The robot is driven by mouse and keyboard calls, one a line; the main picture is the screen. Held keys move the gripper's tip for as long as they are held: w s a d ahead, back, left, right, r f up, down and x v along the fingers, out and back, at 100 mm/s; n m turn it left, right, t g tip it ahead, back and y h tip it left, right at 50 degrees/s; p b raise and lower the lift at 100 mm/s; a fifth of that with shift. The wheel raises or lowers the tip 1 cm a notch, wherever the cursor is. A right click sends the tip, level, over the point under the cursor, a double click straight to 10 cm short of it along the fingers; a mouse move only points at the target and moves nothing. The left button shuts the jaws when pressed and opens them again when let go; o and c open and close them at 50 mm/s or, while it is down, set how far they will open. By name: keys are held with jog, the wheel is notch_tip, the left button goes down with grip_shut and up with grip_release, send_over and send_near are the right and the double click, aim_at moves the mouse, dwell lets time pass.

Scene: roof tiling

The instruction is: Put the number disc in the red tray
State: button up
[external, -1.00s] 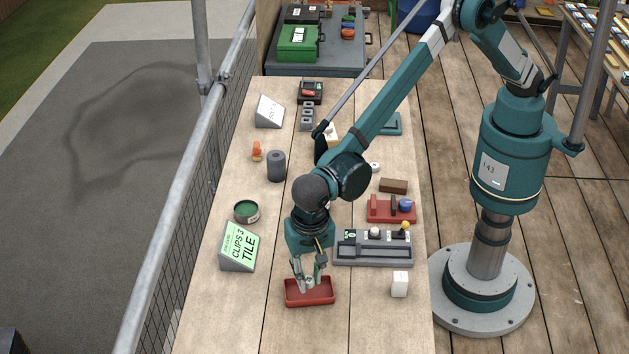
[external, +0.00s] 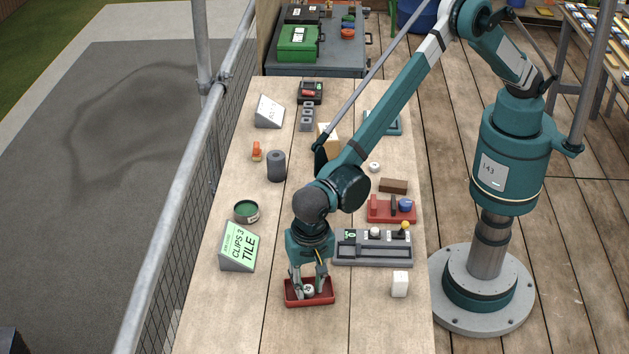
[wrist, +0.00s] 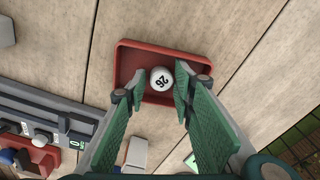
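The number disc (wrist: 162,79), round and white with a black "26" on its face, lies inside the shallow red tray (wrist: 190,58) in the wrist view. In the external view the disc (external: 308,289) shows low in the tray (external: 311,302). My gripper (wrist: 161,88) points down into the tray with one finger on each side of the disc. The fingers stand apart, and narrow gaps seem to show between them and the disc. The underside of the disc is hidden.
A grey panel with a yellow-topped lever (external: 372,250) stands right of and behind the tray, and a white block (external: 400,284) to its right. A green "CLIPS 3 TILE" sign (external: 239,246) and a green tin (external: 246,211) stand to the left. The bench's front is clear.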

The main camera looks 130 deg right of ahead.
aim_at(311, 291)
jog(key=shift+r, duration=0.15)
notch_tip(311, 291, up, 12)
jog(key=p, duration=0.1)
jog(key=shift+w+a, duration=0.2)
jog(key=shift+a, duration=0.25)
dwell(0.4)
dwell(0.5)
jog(key=s+d+r+n+t, duration=0.15)
jog(key=s+r+n, duration=0.45)
jog(key=s+r, duration=0.7)
jog(key=s+d+r+n+t, duration=0.15)
jog(key=s+r+n, duration=0.35)
jog(key=s+r, duration=0.85)
jog(key=s+f+n+t, duration=0.1)
jog(key=s+n, duration=0.3)
jog(key=s, duration=0.7)
jog(key=s+f+n+t, duration=0.2)
jog(key=s+f+n, duration=0.1)
jog(key=s, duration=0.8)
jog(key=s+f+n+t, duration=0.1)
jog(key=s+f+n, duration=0.2)
jog(key=s, duration=0.9)
jog(key=shift+f+n+t+y, duration=0.3)
jog(key=shift+f+n+y, duration=0.1)
jog(key=shift+n, duration=0.4)
